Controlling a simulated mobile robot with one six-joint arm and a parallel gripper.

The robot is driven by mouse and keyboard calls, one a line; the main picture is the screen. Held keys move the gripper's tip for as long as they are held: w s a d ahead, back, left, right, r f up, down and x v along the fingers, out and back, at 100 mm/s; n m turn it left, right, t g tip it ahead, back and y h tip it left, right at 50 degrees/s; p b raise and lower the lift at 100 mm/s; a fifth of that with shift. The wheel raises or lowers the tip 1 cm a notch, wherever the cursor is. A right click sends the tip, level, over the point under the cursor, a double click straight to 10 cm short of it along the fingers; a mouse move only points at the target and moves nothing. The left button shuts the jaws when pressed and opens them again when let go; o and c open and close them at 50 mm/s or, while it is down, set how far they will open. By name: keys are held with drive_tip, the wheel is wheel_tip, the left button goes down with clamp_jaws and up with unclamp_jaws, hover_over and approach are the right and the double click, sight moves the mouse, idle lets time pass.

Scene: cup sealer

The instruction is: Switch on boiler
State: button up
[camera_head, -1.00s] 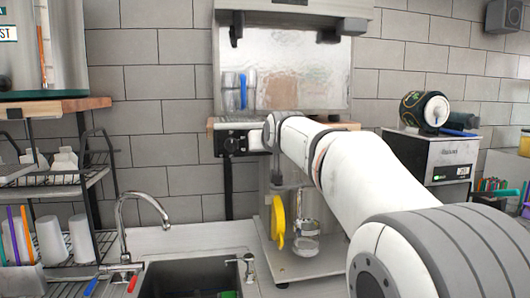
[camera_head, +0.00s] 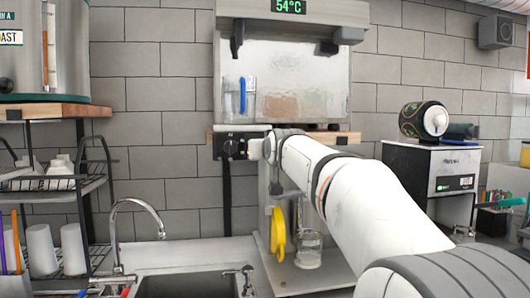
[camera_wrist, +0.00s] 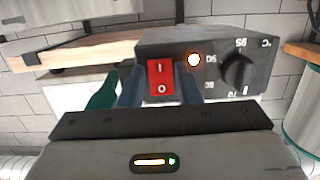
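The boiler (camera_head: 300,70) is a metal tank on the wall with a green display (camera_head: 289,6) reading 54°C. Its dark control box (camera_head: 228,139) is below on the left and also shows in the wrist view (camera_wrist: 215,50). There, a red rocker switch (camera_wrist: 160,78) marked I and O sits left of a glowing indicator light (camera_wrist: 194,60) and a black dial (camera_wrist: 238,70). My gripper (camera_wrist: 160,88) has its dark fingers apart, one on each side of the switch, holding nothing. It is at the control box in the head view (camera_head: 254,149). I cannot tell whether it touches the switch.
A wooden shelf (camera_head: 345,138) runs under the boiler. Below are a yellow item (camera_head: 278,233) and a glass jar (camera_head: 309,250). A sink with a faucet (camera_head: 135,205) and a cup rack (camera_head: 75,183) are on the left. A machine (camera_head: 430,175) stands on the right.

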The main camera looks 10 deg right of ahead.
drive_tip(key=o, duration=0.3)
drive_tip(key=s, duration=0.2)
drive_tip(key=s+b, duration=0.1)
drive_tip(key=s, duration=0.2)
drive_tip(key=s+r+b, duration=0.1)
drive_tip(key=s, duration=0.1)
drive_tip(key=shift+s, duration=0.35)
